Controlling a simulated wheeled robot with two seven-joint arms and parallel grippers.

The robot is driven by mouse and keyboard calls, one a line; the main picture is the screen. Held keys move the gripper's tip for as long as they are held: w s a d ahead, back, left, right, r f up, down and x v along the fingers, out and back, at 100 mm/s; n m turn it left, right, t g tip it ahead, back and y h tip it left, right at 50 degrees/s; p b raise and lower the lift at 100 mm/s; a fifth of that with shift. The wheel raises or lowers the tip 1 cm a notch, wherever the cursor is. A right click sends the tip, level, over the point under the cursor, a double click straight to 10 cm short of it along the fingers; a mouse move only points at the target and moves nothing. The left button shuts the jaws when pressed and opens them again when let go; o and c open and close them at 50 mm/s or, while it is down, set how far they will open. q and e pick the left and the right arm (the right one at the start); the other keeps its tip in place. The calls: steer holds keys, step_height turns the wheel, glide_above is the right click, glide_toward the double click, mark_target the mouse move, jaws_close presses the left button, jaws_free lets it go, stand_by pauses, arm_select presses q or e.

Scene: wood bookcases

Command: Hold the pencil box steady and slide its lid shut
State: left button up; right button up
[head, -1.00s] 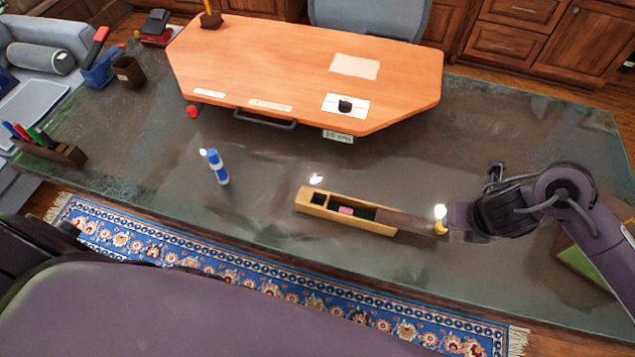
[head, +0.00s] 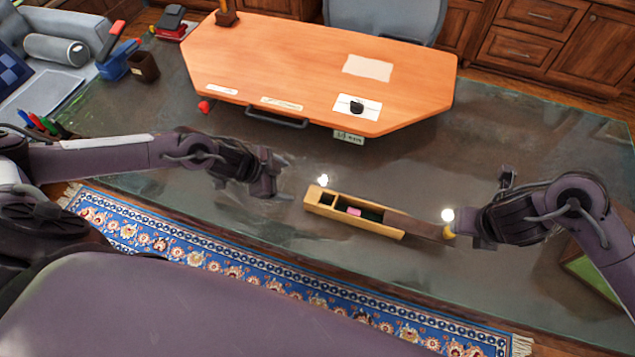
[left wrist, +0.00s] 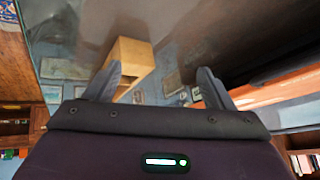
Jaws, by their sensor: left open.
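The pencil box (head: 318,204) is a long, narrow wooden tray on the dark glass desk, partly open, with a pink item inside. Its dark brown lid (head: 415,227) sticks out of the right end. In the left wrist view the box end (left wrist: 133,52) shows beyond the left finger. My left gripper (head: 281,177) is open and empty, a short way left of the box and apart from it.
An orange wooden desktop panel (head: 310,60) lies behind the box. A dark cup (head: 144,67) and a blue item (head: 118,62) stand at the far left. A pen holder is partly hidden by my left arm. The glass in front of the box is clear.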

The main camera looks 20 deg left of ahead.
arm_select(q)
steer(key=w+d+r+n+t+y, duration=0.2)
steer(key=w+d+r+n+y, duration=0.15)
steer(key=w+n, duration=0.35)
steer(key=w+d+r+n+t+y, duration=0.2)
steer(key=w+d+r+n, duration=0.2)
steer(key=w+n, duration=0.25)
steer(key=n+g, duration=1)
steer(key=n, duration=0.7)
glide_above(326, 201)
steer(key=s, duration=0.1)
step_height(326, 201, down, 6)
steer(key=shift+h, duration=0.35)
steer(key=f, duration=0.8)
steer(key=shift+s+d, duration=0.15)
steer(key=shift+d, duration=0.05)
steer(key=shift+c, duration=0.2)
